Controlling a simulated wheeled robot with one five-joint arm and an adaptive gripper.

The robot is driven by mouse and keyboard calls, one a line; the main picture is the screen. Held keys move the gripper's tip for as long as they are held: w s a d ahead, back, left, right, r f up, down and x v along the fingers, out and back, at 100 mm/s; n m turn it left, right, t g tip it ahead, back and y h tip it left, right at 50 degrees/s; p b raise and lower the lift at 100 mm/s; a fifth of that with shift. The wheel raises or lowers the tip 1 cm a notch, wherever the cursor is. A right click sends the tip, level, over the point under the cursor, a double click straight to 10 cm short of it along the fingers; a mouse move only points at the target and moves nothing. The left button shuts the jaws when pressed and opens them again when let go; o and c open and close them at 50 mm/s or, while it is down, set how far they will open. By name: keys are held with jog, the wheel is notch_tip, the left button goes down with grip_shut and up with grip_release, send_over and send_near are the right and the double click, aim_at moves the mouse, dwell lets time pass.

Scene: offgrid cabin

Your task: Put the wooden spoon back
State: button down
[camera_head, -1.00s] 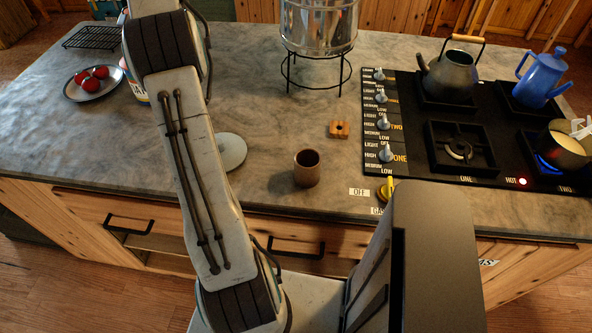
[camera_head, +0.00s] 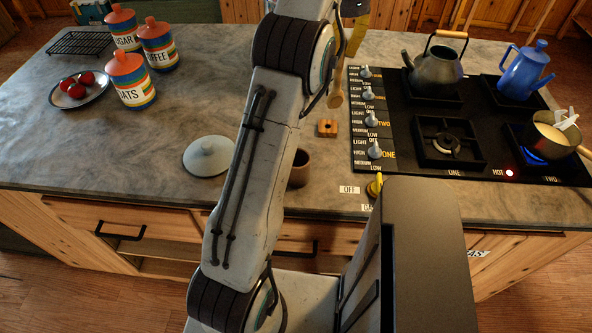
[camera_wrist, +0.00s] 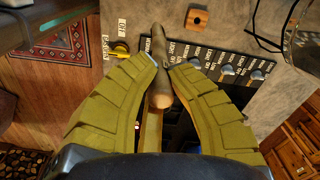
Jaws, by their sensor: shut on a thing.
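The wooden spoon (camera_head: 336,97) hangs below my gripper (camera_head: 352,45) in the head view, its rounded end over the counter between the wooden block and the stove knobs. In the wrist view my gripper (camera_wrist: 161,65) is shut on the spoon (camera_wrist: 160,94), with the two yellow-green fingers on either side of it. One end points toward the camera. The brown cup (camera_head: 300,170) stands upright on the counter, partly hidden by my arm. The small wooden block with a hole (camera_head: 327,128) lies behind the cup, and it also shows in the wrist view (camera_wrist: 197,18).
The black stove (camera_head: 480,178) at right holds a grey kettle (camera_head: 435,73), a blue coffee pot (camera_head: 523,75) and a pot over a blue flame (camera_head: 550,138). Striped canisters (camera_head: 130,85), a plate (camera_head: 95,95) and a pale lid (camera_head: 208,157) stand left. The left front counter is clear.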

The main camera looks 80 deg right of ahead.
jog(key=w+a+f+b, duration=0.4)
jog(key=w+a+f, duration=0.3)
jog(key=f, duration=0.4)
jog(key=shift+w, duration=0.65)
dwell(0.4)
